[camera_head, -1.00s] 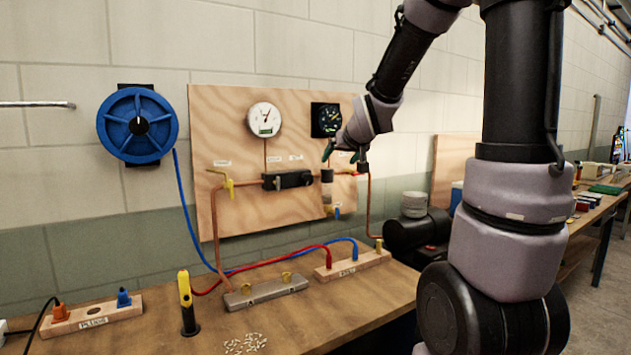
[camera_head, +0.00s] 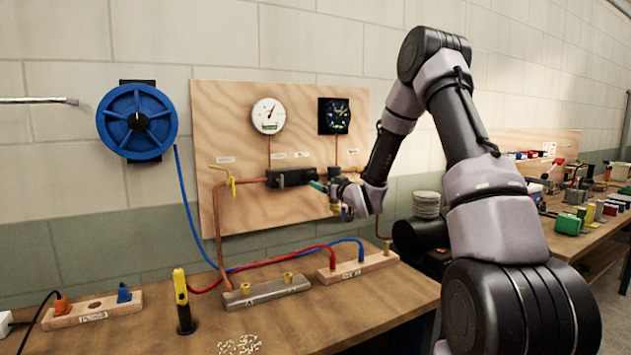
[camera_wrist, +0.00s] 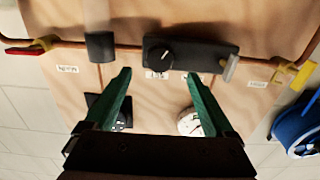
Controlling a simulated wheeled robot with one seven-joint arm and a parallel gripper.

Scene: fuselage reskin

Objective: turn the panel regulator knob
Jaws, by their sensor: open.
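A wooden panel (camera_head: 240,105) on the wall carries a dark block (camera_head: 288,178). In the wrist view, the block (camera_wrist: 205,55) has a round black knob (camera_wrist: 157,57) with a white mark, probably the regulator knob. In the head view the knob is not clearly seen. My gripper (camera_head: 324,188) is close to the block's right end. In the wrist view, my gripper (camera_wrist: 158,74) is open, its green fingers on either side of the knob's line. The knob shows beyond the fingertips; I cannot tell the gap. Nothing is held.
A white gauge (camera_head: 268,115) and a black gauge (camera_head: 334,115) sit above the block. Copper pipes, a yellow lever (camera_head: 226,178) and a red lever (camera_wrist: 24,49) are near. Below, the bench (camera_head: 350,298) holds socket strips and cables. A blue reel (camera_head: 138,122) hangs left.

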